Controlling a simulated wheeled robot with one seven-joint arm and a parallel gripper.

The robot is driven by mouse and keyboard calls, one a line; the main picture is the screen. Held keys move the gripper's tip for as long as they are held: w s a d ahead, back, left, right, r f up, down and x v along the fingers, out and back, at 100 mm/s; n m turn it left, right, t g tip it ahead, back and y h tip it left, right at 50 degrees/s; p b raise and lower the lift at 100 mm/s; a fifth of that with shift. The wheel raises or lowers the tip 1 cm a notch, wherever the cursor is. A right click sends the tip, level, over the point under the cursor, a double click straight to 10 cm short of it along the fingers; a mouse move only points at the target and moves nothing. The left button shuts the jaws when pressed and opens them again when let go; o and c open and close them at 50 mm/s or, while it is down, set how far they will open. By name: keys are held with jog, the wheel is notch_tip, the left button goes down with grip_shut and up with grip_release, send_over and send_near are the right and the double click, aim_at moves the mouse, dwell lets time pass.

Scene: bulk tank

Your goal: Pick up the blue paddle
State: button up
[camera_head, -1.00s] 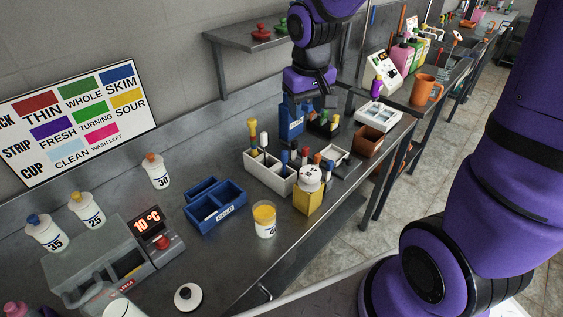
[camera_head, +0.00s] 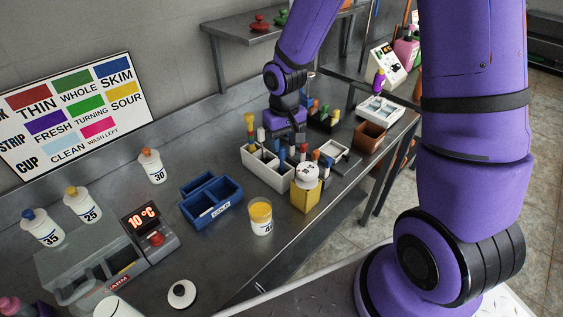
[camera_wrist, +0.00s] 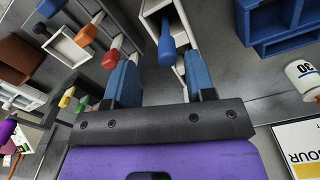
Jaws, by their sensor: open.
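The blue paddle (camera_wrist: 166,46) stands in a narrow white compartment rack; its rounded blue end points toward the wrist camera. In the head view a blue handle (camera_head: 281,154) shows in the white rack (camera_head: 266,176), just below my gripper (camera_head: 287,130). In the wrist view my gripper (camera_wrist: 160,76) is open, with one blue-padded finger on each side. The paddle lies between the finger lines, a little beyond the tips, and nothing is held. The lower part of the paddle is hidden in the rack.
Red-tipped and orange-tipped sticks (camera_wrist: 112,55) stand close by one finger. A yellow box with a white round top (camera_head: 305,190), a yellow-topped cup (camera_head: 260,218), blue bins (camera_head: 212,203) and a brown box (camera_head: 369,138) stand around the rack.

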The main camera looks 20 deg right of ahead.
aim_at(282, 167)
jog(key=shift+a+f, duration=0.2)
jog(key=shift+f, duration=1.15)
jog(key=shift+a+f, duration=0.2)
jog(key=shift+f, duration=1.15)
grip_shut()
